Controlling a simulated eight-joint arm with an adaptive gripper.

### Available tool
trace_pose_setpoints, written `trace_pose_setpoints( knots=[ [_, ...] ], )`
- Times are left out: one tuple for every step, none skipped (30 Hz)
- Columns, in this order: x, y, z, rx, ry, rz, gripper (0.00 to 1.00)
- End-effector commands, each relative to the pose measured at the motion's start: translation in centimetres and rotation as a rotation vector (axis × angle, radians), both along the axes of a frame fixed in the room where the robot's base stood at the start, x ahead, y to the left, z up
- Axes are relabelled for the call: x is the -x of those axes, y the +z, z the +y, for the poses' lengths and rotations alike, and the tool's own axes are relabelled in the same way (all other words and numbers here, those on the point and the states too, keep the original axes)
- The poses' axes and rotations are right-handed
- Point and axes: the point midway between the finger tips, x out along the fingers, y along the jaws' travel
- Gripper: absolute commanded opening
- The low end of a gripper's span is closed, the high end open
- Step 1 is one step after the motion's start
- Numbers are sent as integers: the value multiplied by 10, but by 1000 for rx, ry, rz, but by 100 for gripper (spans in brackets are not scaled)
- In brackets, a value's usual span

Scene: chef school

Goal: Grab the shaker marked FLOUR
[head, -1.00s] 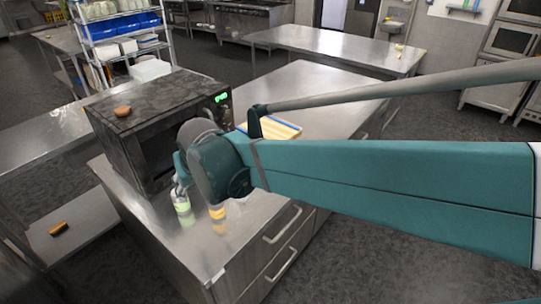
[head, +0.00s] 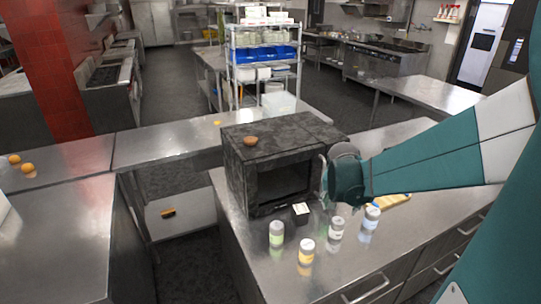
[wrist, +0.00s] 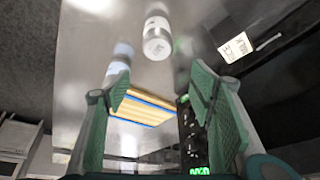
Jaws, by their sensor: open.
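Several small shakers stand upright on the steel counter in front of the microwave: one with a green lower part (head: 276,235), one yellow (head: 306,252), one whitish (head: 336,229) and one blue (head: 371,216). Their labels are too small to read, so I cannot tell which is marked FLOUR. In the wrist view, a white-capped shaker (wrist: 157,38) stands beyond my fingertips, with a bluish one (wrist: 122,52) to its left. My gripper (wrist: 160,95) is open and empty, apart from the shakers. In the head view it is mostly hidden beside the microwave's right front edge.
The black microwave (head: 265,165) stands close left of my gripper, a brown round item (head: 250,141) on top. A small dark item with a white label (head: 300,212) lies before it. A yellow board with blue edging (wrist: 145,108) lies on the counter (head: 290,285).

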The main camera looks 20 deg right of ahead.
Motion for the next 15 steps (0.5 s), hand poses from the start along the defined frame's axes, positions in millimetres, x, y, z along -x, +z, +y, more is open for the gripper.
trace_pose_setpoints(
  knots=[
    [0, 1, -12, -2, -28, 3, 54],
    [0, 0, -18, -4, -45, 6, 54],
    [1, -2, -26, -5, -66, 8, 54],
    [1, -3, -33, -6, -83, 10, 54],
    [2, -4, -39, -7, -100, 11, 54],
    [3, -6, -47, -8, -122, 14, 54],
    [4, -8, -54, -9, -137, 15, 54],
    [5, -9, -60, -9, -154, 17, 54],
    [7, -12, -68, -11, -177, 19, 54],
    [8, -13, -74, -12, -192, 22, 54],
    [9, -15, -80, -13, -209, 23, 54],
    [11, -17, -88, -15, -232, 25, 54],
    [12, -19, -94, -15, -247, 26, 54],
    [13, -21, -99, -15, -262, 27, 54],
    [15, -23, -107, -16, -282, 29, 54]
  ],
)
